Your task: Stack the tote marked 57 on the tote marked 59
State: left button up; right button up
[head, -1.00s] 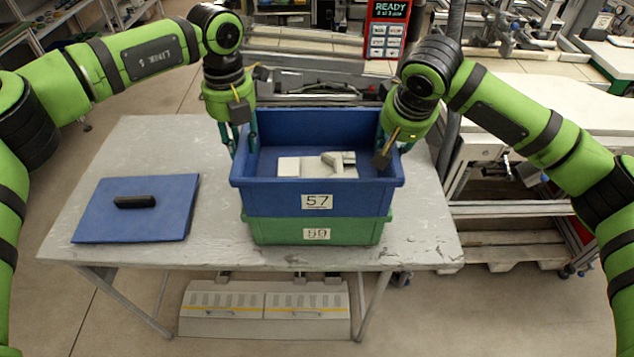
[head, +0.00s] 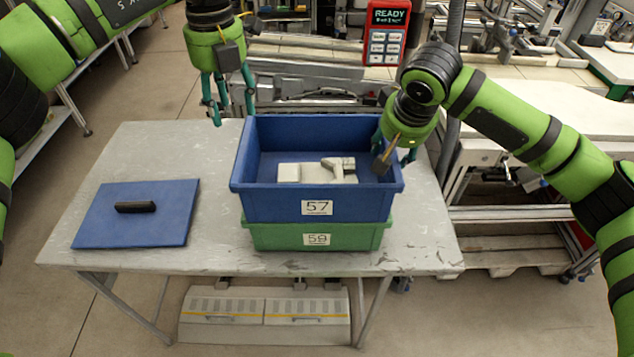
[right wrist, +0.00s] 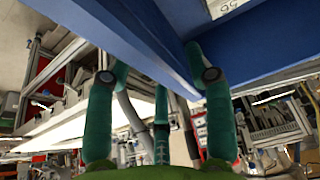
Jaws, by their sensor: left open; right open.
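The blue tote marked 57 (head: 265,202) sits upright on the green tote marked 59 (head: 358,237), which stands on the table. Their front labels face me. Pale grey parts (head: 303,173) lie in the blue tote. My left gripper (head: 229,112) is open and empty, above and apart from the blue tote's back left corner. My right gripper (head: 397,162) is open at the blue tote's right wall. In the right wrist view, its fingers (right wrist: 158,82) are spread around the blue wall (right wrist: 150,35); I cannot tell whether they touch it.
A blue lid (head: 100,225) with a black handle lies on the table's left side. The grey table (head: 150,150) is bare around it and at the back left. A red panel (head: 386,30) reading READY stands behind. Benches fill the back and right.

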jog(key=shift+r, duration=0.25)
pick_arm(q)
jog(key=shift+r, duration=0.95)
pick_arm(e)
jog(key=v, duration=1.1)
jog(key=shift+s+r, duration=0.2)
jog(key=shift+s, duration=0.05)
